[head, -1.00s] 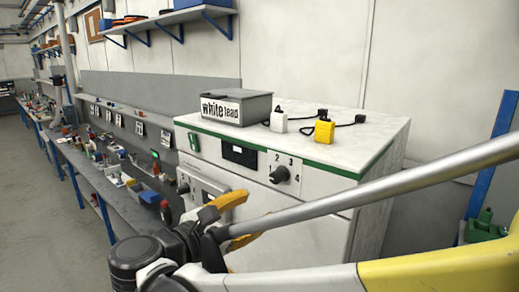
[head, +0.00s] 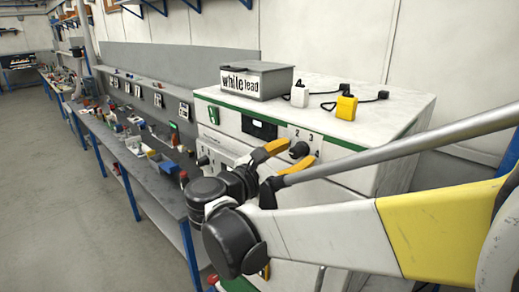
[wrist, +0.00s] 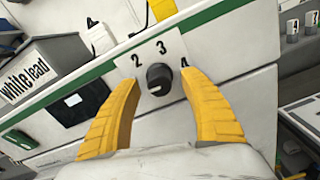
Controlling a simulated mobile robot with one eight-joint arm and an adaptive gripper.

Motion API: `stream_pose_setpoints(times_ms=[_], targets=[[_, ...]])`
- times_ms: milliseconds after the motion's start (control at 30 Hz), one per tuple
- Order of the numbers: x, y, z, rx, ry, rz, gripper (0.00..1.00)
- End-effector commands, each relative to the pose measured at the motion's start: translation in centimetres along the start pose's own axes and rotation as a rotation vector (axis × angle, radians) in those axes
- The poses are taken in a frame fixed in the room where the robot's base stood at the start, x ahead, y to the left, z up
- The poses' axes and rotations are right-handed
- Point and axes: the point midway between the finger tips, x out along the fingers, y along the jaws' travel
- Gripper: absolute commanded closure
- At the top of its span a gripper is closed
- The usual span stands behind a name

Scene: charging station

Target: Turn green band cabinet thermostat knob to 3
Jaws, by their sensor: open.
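The white cabinet with a green band (head: 330,136) along its top edge carries a dark round thermostat knob (head: 299,149) on a numbered plate. The knob also shows in the wrist view (wrist: 160,79), with 2 and 3 above it and 4 partly covered by the right finger. The 1 is hidden in the wrist view. A pale mark shows low on the knob; I cannot tell surely which number it points to. My gripper (wrist: 159,74) is open, its yellow fingers on either side of the knob with visible gaps. In the head view my gripper (head: 300,152) is at the knob.
On the cabinet top stand a grey "white lead" box (head: 257,81), a white plug (head: 299,95) and a yellow plug (head: 346,106) with black cables. A dark display (head: 259,127) is left of the knob. A cluttered workbench (head: 150,185) runs along the left.

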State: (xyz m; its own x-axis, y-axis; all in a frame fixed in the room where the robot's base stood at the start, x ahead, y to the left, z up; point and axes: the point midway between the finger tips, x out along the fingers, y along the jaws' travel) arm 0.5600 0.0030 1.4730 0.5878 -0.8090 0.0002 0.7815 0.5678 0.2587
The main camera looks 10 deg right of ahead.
Motion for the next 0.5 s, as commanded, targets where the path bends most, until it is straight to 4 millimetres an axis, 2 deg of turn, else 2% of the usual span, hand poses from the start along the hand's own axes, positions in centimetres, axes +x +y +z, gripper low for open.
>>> stream_pose_setpoints(times_ms=[167,333,500], targets=[[-0.01,0.00,0.00,0.000,0.000,0.000,0.49],[-0.02,0.01,0.00,0.000,0.000,0.000,0.99],[-0.02,0.01,0.01,0.000,0.000,0.000,1.00]])
